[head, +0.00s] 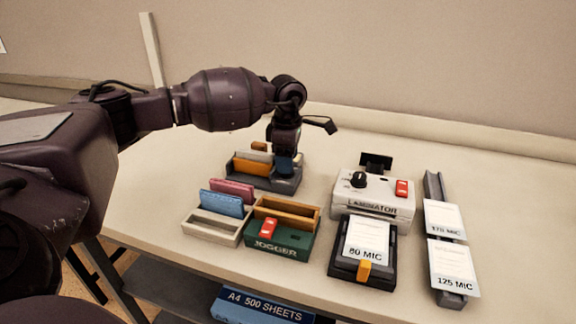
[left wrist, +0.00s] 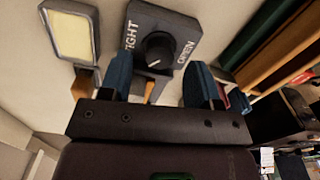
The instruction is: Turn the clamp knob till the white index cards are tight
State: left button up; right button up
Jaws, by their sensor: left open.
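The clamp's black knob (left wrist: 157,48) shows in the left wrist view on a dark plate (left wrist: 165,20) lettered TIGHT on the left and OPEN on the right. A pale pointer line is visible on the knob. My left gripper (left wrist: 160,75) has its two blue fingers apart, with the knob showing between and beyond them; I see no contact. In the head view my left gripper (head: 286,165) points down over the right end of the dark clamp base (head: 262,183) and hides the knob. A whitish strip (head: 255,156), perhaps the index cards, stands behind an orange block there.
In front stand a white tray with a blue card block (head: 222,204), a pink block (head: 233,189) and the green jogger (head: 278,242). Right are the laminator (head: 372,196), a black pouch holder (head: 347,262) and a dark rail with white packs (head: 444,219). Table between clamp and laminator is clear.

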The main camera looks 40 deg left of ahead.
pick_arm(q)
jog(key=shift+f, duration=1)
jog(key=shift+c, duration=0.5)
jog(key=c, duration=0.8)
jog(key=shift+f+m+b, duration=0.15)
jog(key=shift+m+b, duration=0.2)
jog(key=shift+m, duration=2.05)
jog(key=o, duration=0.9)
jog(key=shift+r, duration=0.2)
